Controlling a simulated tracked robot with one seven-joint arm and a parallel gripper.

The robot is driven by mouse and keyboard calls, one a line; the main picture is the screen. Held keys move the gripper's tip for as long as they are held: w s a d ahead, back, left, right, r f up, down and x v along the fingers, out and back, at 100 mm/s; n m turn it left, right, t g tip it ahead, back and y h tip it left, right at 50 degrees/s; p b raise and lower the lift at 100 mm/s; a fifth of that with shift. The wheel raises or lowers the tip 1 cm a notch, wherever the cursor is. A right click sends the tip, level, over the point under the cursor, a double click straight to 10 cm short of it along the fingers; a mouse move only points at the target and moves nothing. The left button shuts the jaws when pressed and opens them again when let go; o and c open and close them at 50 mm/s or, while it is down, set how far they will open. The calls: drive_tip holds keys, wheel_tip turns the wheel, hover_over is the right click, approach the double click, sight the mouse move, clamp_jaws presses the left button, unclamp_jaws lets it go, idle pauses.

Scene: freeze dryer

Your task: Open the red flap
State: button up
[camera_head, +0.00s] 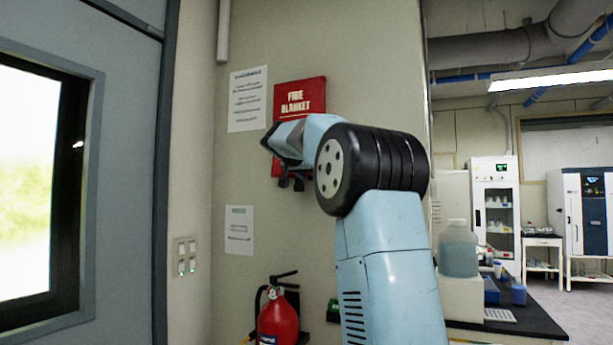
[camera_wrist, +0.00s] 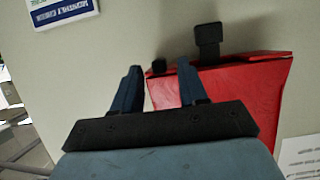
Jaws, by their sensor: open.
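The red flap is the front of the red fire blanket case (camera_head: 299,97) on the wall. The case's lettered upper part shows in the head view; my arm covers much of its lower part. In the wrist view the red case (camera_wrist: 240,85) lies right of and behind my gripper (camera_wrist: 158,68), with a long black tab (camera_wrist: 207,40) and a small black one (camera_wrist: 158,66) at its edge. My gripper is open and empty. One finger overlaps the red face in the picture, the other lies by its left edge. I cannot tell whether they touch it.
A red fire extinguisher (camera_head: 278,318) stands low on the wall below. Notices (camera_head: 247,99) hang beside the case. A door with a window (camera_head: 30,180) is at the left. A bench with a bottle (camera_head: 458,250) is at the right.

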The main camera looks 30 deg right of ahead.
clamp_jaws()
idle(0.4)
drive_tip(key=shift+w+f, duration=0.1)
drive_tip(key=shift+f, duration=0.05)
idle(0.4)
